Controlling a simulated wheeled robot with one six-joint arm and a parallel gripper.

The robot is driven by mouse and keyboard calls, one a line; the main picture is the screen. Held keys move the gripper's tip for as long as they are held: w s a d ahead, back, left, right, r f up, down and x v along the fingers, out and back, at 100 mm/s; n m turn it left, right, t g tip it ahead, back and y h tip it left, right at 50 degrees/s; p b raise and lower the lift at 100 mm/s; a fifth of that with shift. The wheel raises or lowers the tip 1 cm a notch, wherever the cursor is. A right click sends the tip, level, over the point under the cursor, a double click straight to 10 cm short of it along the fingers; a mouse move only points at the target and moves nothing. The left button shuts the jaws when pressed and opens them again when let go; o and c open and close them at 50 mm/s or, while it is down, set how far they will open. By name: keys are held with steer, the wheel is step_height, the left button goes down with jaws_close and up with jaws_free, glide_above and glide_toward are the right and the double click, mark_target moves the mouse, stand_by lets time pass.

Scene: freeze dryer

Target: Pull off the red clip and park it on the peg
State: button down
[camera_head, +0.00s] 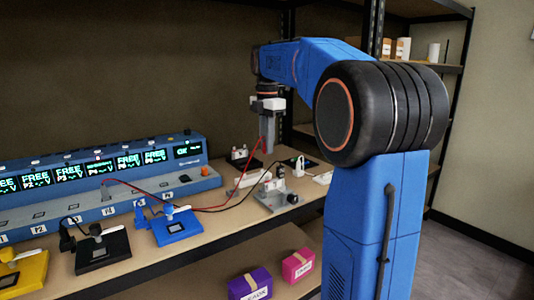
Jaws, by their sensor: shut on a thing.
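My gripper (267,148) points down over the right part of the bench. It is shut on the red clip (262,147), of which only a little red shows at the fingertips. A red lead runs from the clip down to the left, to the blue console (110,190). A black lead ends lower down, near a small grey fixture (277,201) on the bench. The fixture stands below and slightly right of my gripper. I cannot make out the peg for certain among the small parts here.
Test stands in blue (178,230), black (103,253) and yellow (24,276) line the bench front. A dark block (238,155) and white pieces (298,165) lie near my gripper. Purple (250,284) and magenta (298,265) boxes sit on the lower shelf.

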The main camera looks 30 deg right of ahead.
stand_by(0.4)
steer(key=shift+f, duration=2.75)
steer(key=w, duration=0.6)
steer(key=shift+w+a, duration=0.4)
steer(key=w, duration=0.6)
steer(key=shift+w+a, duration=0.35)
steer(key=shift+a, duration=0.1)
steer(key=shift+f, duration=0.1)
steer(key=shift+f, duration=2.95)
